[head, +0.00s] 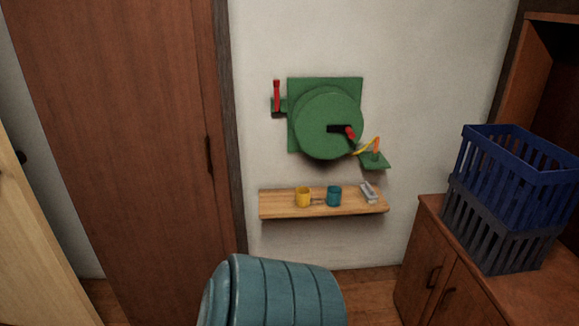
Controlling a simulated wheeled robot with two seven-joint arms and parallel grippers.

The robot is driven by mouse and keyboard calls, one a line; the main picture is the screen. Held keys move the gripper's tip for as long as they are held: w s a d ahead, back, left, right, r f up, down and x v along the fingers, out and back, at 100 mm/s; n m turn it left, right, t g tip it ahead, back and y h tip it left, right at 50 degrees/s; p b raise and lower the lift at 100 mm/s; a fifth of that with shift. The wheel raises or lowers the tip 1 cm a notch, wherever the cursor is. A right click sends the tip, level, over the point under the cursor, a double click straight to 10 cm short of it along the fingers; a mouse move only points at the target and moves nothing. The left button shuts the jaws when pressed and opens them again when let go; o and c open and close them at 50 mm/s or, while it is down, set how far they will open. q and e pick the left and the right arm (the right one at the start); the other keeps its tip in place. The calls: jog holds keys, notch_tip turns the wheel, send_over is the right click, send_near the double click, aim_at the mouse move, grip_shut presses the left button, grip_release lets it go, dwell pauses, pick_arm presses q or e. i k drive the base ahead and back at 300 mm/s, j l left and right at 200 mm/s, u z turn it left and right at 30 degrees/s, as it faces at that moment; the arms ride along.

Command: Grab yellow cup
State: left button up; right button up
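A small yellow cup (302,197) stands upright on the left part of a wooden wall shelf (275,210). A teal cup (334,196) stands just to its right on the same shelf. Both cups are small in the head view. Neither of my grippers is in view, and nothing is touching the yellow cup.
A green wall device (328,120) with red and black handles hangs above the shelf. A blue-teal ribbed barrel (275,292) stands in front, below the shelf. Stacked crates (515,165) sit on a wooden cabinet (440,245) at right. A brown door (120,130) is at left.

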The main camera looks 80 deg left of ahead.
aim_at(303, 197)
jog(key=u, duration=2.55)
jog(key=i+l+z, duration=0.2)
jog(key=i+z, duration=0.15)
jog(key=i, duration=0.35)
jog(key=i+z, duration=0.4)
jog(key=i, duration=0.35)
